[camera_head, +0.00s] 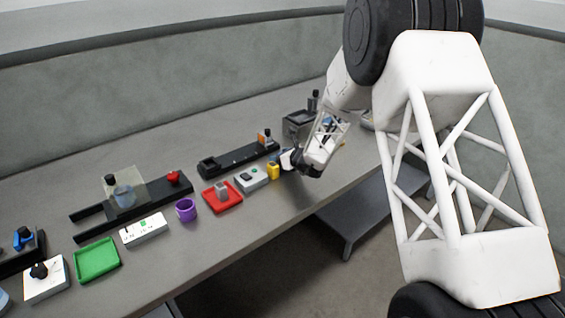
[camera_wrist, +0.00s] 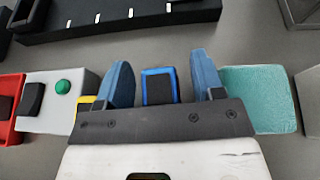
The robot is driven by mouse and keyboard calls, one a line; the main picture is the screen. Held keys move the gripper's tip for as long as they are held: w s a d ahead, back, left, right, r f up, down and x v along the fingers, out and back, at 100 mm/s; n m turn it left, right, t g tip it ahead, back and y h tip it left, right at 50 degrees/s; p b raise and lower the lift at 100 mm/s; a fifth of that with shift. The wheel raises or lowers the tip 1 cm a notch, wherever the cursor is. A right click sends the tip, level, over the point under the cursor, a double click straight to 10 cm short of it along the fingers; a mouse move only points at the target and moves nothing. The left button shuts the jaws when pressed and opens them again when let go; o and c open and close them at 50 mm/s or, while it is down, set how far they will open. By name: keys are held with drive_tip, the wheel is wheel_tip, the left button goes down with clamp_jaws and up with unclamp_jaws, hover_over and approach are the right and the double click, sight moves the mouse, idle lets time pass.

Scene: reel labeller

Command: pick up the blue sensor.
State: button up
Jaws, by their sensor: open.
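The blue sensor (camera_wrist: 160,86), a small block with a blue rim and dark face, shows in the wrist view between my two blue fingers. My gripper (camera_wrist: 161,68) is open, with a gap visible on each side of the sensor. The sensor's lower part is hidden behind the gripper's dark front plate. In the head view my gripper (camera_head: 290,160) is low over the bench, and I cannot make out the sensor there.
A teal block (camera_wrist: 258,98) lies close right of my right finger. A yellow item (camera_wrist: 86,103) and a grey box with a green button (camera_wrist: 47,108) are at the left. A black rail (camera_wrist: 120,20) runs behind. A red tray (camera_head: 233,204) is farther left.

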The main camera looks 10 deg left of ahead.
drive_tip(key=shift+c, duration=0.3)
drive_tip(key=c, duration=0.9)
drive_tip(key=shift+c, duration=0.2)
drive_tip(key=shift+r, duration=0.1)
drive_tip(key=shift+r, duration=0.75)
wheel_tip(320, 180, up, 2)
drive_tip(key=shift+r, duration=0.1)
drive_tip(key=s+d, duration=0.1)
drive_tip(key=s, duration=0.4)
drive_tip(key=s+d, duration=0.2)
drive_tip(key=s, duration=0.3)
drive_tip(key=s+d+r, duration=0.1)
drive_tip(key=s+d, duration=0.1)
drive_tip(key=s, duration=0.3)
drive_tip(key=shift+r, duration=0.1)
drive_tip(key=shift+s, duration=0.1)
